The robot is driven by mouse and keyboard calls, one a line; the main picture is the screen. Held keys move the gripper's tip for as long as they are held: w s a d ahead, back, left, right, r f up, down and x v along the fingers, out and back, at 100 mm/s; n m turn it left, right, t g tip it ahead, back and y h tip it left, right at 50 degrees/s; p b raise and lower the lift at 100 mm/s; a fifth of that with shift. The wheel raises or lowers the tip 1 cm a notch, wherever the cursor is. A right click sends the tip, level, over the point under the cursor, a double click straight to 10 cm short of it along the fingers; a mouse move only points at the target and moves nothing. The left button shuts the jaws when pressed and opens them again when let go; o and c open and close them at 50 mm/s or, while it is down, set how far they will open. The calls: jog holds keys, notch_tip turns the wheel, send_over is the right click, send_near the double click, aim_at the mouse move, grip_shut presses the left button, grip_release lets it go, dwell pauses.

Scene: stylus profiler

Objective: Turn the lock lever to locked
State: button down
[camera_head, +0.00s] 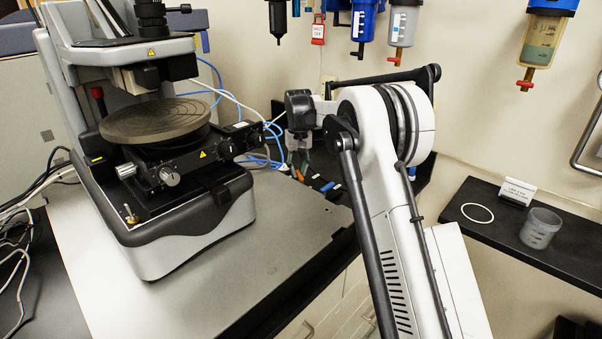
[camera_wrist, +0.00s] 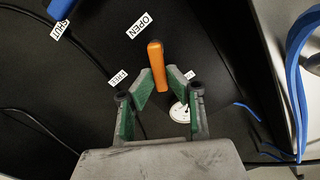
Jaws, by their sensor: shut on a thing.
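The lock lever shows as an orange handle (camera_wrist: 156,66) in the wrist view, standing out from a dark panel (camera_wrist: 95,45). My gripper (camera_wrist: 161,84) has its two green-padded fingers on either side of it and is shut on it. A FREE label (camera_wrist: 118,77) is to the left of the fingers. Another small label (camera_wrist: 189,75) is mostly hidden behind the right finger. A white round plate (camera_wrist: 180,112) shows between the fingers, below the handle. In the head view my gripper (camera_head: 297,160) points down at the dark shelf, and the lever is small there.
OPEN (camera_wrist: 139,25) and SHUT (camera_wrist: 60,29) labels and a blue handle (camera_wrist: 60,8) are nearby. Blue tubing (camera_wrist: 295,70) runs at the right. The profiler (camera_head: 170,180) stands left of my arm. A side shelf (camera_head: 480,215) holds a clear cup (camera_head: 540,229) and white ring.

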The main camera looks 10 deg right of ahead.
jog(key=n, duration=0.2)
jog(key=a+n, duration=0.1)
jog(key=n, duration=0.1)
jog(key=n+b, duration=0.1)
jog(key=shift+s+a+n, duration=0.25)
jog(key=shift+n, duration=0.15)
dwell(0.4)
jog(key=c, duration=1.7)
grip_release()
notch_tip(320, 180, up, 12)
